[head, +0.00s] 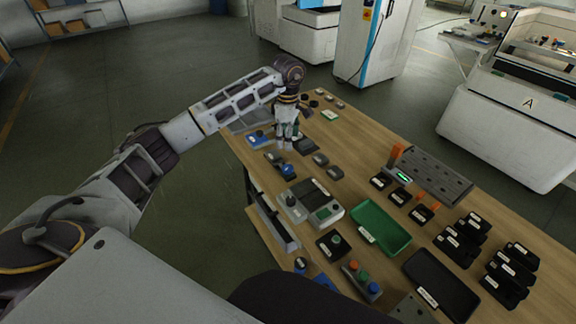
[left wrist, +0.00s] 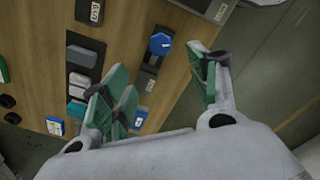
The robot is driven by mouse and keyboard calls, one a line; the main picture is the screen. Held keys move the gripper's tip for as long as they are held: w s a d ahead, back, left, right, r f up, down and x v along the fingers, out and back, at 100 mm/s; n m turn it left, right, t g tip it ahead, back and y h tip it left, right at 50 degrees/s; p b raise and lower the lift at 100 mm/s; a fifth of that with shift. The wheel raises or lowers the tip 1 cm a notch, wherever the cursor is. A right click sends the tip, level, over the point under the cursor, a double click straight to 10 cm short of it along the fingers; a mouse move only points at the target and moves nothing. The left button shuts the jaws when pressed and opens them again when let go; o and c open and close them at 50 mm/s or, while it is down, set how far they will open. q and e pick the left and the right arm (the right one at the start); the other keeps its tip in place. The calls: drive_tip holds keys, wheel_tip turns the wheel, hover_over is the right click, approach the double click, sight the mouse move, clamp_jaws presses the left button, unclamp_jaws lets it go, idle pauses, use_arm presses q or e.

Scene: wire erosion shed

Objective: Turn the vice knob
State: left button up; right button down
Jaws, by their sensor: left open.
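My left gripper (head: 286,145) is above the far left part of the wooden bench, pointing down. In the left wrist view its green-padded fingers (left wrist: 165,88) are spread wide with nothing between them. A blue knob (left wrist: 160,43) on a dark base with a white label lies beyond the fingertips, apart from them. In the head view a blue knob (head: 287,170) stands just below the gripper, partly close to the fingers. I cannot tell from its label whether this is the vice knob. My right gripper is not in view.
Small labelled blocks (left wrist: 82,56) sit beside the knob. Floor (head: 200,200) lies left of the bench.

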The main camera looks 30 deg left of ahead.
sight(288, 167)
use_arm(q)
wheel_tip(288, 167, down, 12)
drive_tip(key=shift+f, duration=0.7)
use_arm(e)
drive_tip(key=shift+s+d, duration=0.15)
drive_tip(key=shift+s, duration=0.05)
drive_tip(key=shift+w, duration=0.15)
